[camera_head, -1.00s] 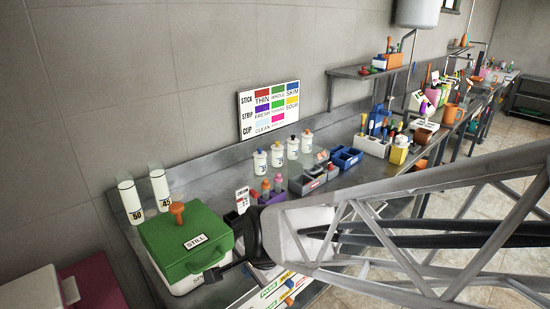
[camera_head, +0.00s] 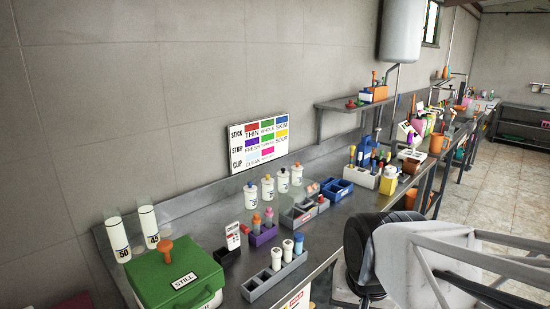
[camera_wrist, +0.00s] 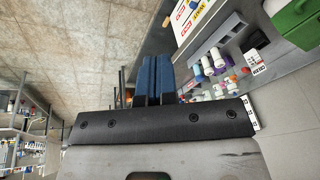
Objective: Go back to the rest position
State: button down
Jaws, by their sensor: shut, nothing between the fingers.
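My gripper shows in the wrist view (camera_wrist: 153,80) as two blue fingers lying side by side, shut, with nothing between them. It points over the floor beside the counter's front edge. In the head view my arm and wrist (camera_head: 400,250) stand at the lower right, in front of the counter, and the fingertips are hidden there. The steel counter (camera_head: 190,216) runs along the wall. A green box marked STILL (camera_head: 170,283) sits at its near left end.
A grey rack (camera_head: 262,283) with white, capped vials, a purple rack (camera_head: 263,237), a blue tray (camera_head: 335,190) and several white jars (camera_head: 267,191) stand on the counter. A wall shelf (camera_head: 345,105) is behind. Open floor (camera_head: 500,200) lies at the right.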

jog(key=s+d+r+n+h, duration=0.1)
jog(key=s+d+n, duration=0.1)
jog(key=s+d, duration=0.2)
jog(key=shift+d+r, duration=0.35)
jog(key=shift+d, duration=0.25)
